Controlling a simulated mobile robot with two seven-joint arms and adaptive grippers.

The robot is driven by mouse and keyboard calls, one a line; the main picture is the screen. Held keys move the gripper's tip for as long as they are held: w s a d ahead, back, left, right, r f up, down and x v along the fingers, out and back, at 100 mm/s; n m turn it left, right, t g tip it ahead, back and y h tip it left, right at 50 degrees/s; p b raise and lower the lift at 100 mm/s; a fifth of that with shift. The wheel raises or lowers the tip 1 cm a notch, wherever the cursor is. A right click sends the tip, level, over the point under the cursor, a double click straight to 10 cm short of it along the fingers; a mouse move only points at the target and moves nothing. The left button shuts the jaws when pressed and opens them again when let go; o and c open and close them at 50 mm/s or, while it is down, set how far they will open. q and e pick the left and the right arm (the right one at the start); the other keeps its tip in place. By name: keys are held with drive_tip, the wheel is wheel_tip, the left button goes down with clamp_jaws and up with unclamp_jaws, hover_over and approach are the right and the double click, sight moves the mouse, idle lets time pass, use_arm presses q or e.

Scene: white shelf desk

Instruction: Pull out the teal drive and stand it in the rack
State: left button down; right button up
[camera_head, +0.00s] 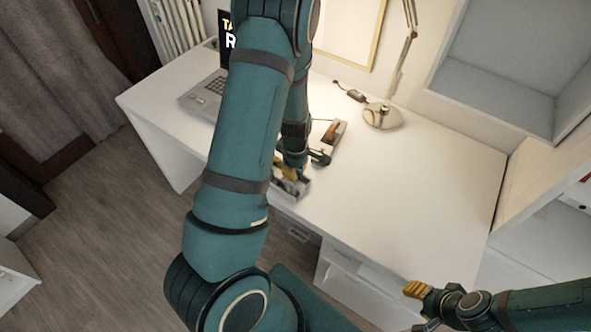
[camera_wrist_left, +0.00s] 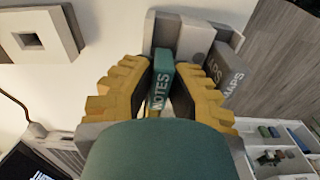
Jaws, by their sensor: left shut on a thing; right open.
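The teal drive (camera_wrist_left: 161,82), lettered NOTES, stands between the yellow fingers of my left gripper (camera_wrist_left: 160,95) in the left wrist view. The gripper is shut on it. A light grey block (camera_wrist_left: 196,40) and grey drives lettered MAPS (camera_wrist_left: 232,72) and, partly hidden, another word (camera_wrist_left: 213,66) stand close beside it. I cannot tell whether the teal drive is still seated among them. In the head view my left gripper (camera_head: 290,172) is at the desk's front edge, beside a grey holder (camera_head: 303,188). My right gripper (camera_head: 418,308) is open and empty, at lower right. I cannot identify the rack surely.
A laptop (camera_head: 203,97) stands at the desk's left. A grey tray (camera_head: 333,130) with a brown item lies behind my left gripper. A lamp base (camera_head: 381,116) stands at the back. A drawer of small items (camera_wrist_left: 280,150) is open. The desk's right half (camera_head: 420,190) is clear.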

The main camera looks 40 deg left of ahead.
use_arm(q)
drive_tip(key=shift+f, duration=0.15)
drive_tip(key=c, duration=1)
unclamp_jaws()
drive_tip(key=shift+o, duration=0.2)
wheel_tip(320, 180, up, 12)
